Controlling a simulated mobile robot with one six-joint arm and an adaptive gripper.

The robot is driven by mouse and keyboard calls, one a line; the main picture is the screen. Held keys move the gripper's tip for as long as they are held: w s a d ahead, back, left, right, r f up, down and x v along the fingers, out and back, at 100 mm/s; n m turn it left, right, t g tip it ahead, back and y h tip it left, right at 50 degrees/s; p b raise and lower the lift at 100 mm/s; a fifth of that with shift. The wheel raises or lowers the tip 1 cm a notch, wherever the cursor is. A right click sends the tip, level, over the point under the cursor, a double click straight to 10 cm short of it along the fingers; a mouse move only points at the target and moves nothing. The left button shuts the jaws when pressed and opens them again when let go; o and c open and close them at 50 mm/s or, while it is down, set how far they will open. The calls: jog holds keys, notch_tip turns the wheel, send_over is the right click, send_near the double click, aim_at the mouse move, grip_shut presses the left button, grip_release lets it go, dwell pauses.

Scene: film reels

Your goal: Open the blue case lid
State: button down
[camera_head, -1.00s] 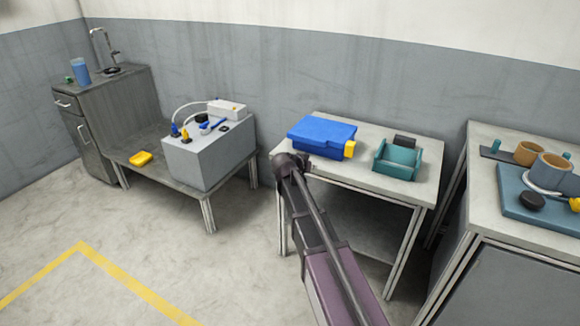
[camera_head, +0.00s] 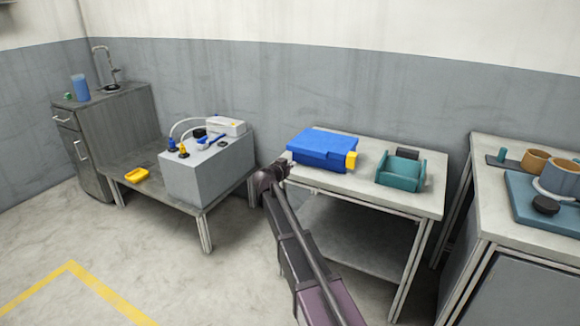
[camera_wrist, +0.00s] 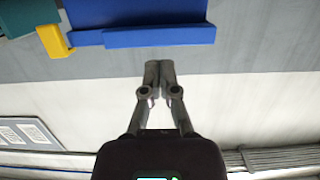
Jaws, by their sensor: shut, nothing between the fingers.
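The blue case (camera_head: 322,150) lies on the light-topped middle table, with its lid down. A yellow piece (camera_head: 352,161) sits at its right end. In the wrist view the blue case (camera_wrist: 150,37) fills the upper middle, with the yellow piece (camera_wrist: 54,41) at its left. My gripper (camera_head: 284,167) is near the left front edge of the case, apart from it as far as I can tell. In the wrist view the fingers of my gripper (camera_wrist: 160,68) are together and empty, their tips just below the edge of the case.
A teal holder (camera_head: 401,172) stands to the right of the case on the same table (camera_head: 385,195). A grey box (camera_head: 208,172) with hoses is on the low table at left. A right-hand table (camera_head: 490,215) carries a blue tray and cups.

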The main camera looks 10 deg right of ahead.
jog(key=w+d+f+b, duration=0.2)
jog(key=w+f+b, duration=0.1)
jog(key=shift+w+d, duration=0.3)
jog(key=shift+w+d, duration=0.2)
jog(key=shift+w, duration=0.1)
dwell(1.5)
jog(key=shift+w+d, duration=0.25)
jog(key=shift+w, duration=0.05)
jog(key=shift+w+d, duration=0.4)
jog(key=shift+w, duration=0.15)
jog(key=shift+r+x, duration=0.15)
jog(key=shift+x, duration=0.5)
jog(key=shift+r+x, duration=0.1)
jog(key=shift+x, duration=0.6)
jog(key=shift+d, duration=0.1)
jog(key=shift+s, duration=0.15)
dwell(0.5)
